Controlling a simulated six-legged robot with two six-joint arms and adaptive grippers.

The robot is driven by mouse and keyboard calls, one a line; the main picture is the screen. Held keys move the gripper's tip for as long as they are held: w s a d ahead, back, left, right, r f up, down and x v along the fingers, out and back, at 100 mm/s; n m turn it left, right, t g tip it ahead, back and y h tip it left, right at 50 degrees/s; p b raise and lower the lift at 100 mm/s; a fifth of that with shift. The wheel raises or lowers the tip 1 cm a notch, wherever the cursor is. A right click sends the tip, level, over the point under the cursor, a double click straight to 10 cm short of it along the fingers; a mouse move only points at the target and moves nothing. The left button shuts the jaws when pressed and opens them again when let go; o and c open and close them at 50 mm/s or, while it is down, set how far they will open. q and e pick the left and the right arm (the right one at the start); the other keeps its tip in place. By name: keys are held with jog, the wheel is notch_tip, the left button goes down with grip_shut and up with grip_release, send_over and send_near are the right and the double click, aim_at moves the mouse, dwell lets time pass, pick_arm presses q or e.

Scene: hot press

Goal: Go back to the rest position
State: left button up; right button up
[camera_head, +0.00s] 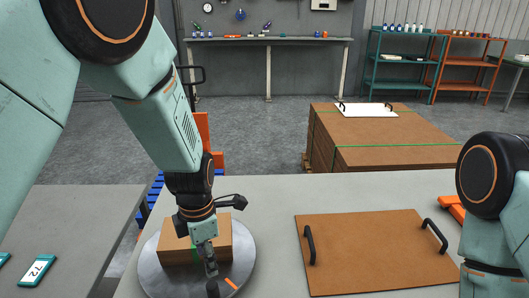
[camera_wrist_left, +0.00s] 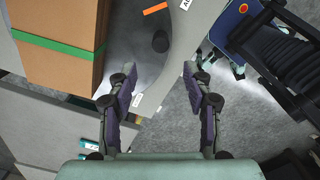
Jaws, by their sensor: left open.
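My left gripper (camera_head: 212,272) hangs down in front of a brown box (camera_head: 180,253) with a green strip, which rests on a round grey plate (camera_head: 244,277). In the left wrist view my left gripper (camera_wrist_left: 162,88) has its two fingers spread, with nothing between them. The box (camera_wrist_left: 60,72) stands to the left of the fingers there, apart from them. My right arm shows at the right edge of the head view, but its gripper is out of the picture.
A brown board (camera_head: 375,258) with two black handles lies on the light table (camera_head: 285,195) to the right. Stacked brown sheets (camera_head: 385,138) stand behind it. A grey table (camera_head: 85,205) is at left, with a teal labelled item (camera_head: 38,270) on it.

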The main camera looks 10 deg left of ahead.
pick_arm(q)
jog(key=s+a+f+m, duration=0.4)
jog(key=s+f+m, duration=0.7)
jog(key=s+f, duration=0.15)
jog(key=s+f+m, duration=0.2)
jog(key=s+m, duration=0.5)
jog(key=s, duration=0.1)
jog(key=s+f+m, duration=0.3)
jog(key=s+m, duration=0.4)
jog(key=s, duration=0.1)
notch_tip(320, 180, down, 11)
jog(key=b, duration=1.2)
jog(key=shift+w+a, duration=0.2)
jog(key=shift+s, duration=0.1)
